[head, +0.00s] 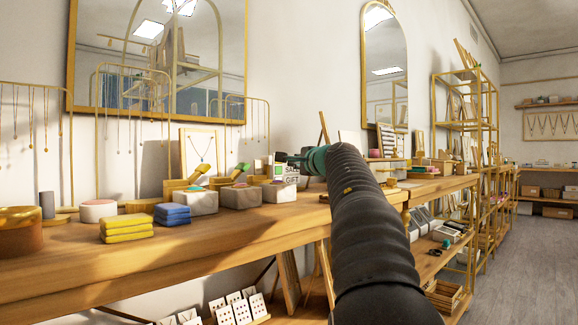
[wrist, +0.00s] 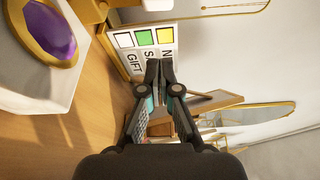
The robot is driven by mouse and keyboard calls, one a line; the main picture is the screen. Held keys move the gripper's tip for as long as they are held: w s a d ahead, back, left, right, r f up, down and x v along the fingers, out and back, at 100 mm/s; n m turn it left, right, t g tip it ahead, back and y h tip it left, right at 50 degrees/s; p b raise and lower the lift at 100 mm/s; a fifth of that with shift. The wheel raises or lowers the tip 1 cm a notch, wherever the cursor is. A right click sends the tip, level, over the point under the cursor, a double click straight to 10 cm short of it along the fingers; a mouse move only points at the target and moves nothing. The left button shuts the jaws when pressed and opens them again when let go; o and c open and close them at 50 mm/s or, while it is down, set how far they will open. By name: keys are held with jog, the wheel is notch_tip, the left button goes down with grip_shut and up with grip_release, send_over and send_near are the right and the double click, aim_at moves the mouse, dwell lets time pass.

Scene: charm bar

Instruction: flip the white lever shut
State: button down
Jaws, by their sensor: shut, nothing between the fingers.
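The white lever's pale end (head: 262,164) appears to be the white piece just left of my gripper in the head view; its outline is partly lost there. In the wrist view a white end (wrist: 158,5) on a tan stem is cut off by the top edge, and it looks raised. A pale block with a gold-rimmed purple inset (wrist: 48,32) is at upper left. My gripper (wrist: 160,68) is shut and empty, its tips in front of the label sign (wrist: 147,42).
Yellow and blue pouches (head: 128,229) (head: 172,214) lie on the wooden counter (head: 150,258). Necklace stands and a mirror (head: 157,60) are behind. The counter's front strip is clear.

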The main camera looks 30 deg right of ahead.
jog(key=s+b, duration=0.1)
jog(key=s, duration=0.5)
jog(key=shift+s+a+r, duration=0.15)
jog(key=shift+s+a, duration=0.05)
jog(key=shift+a, duration=0.1)
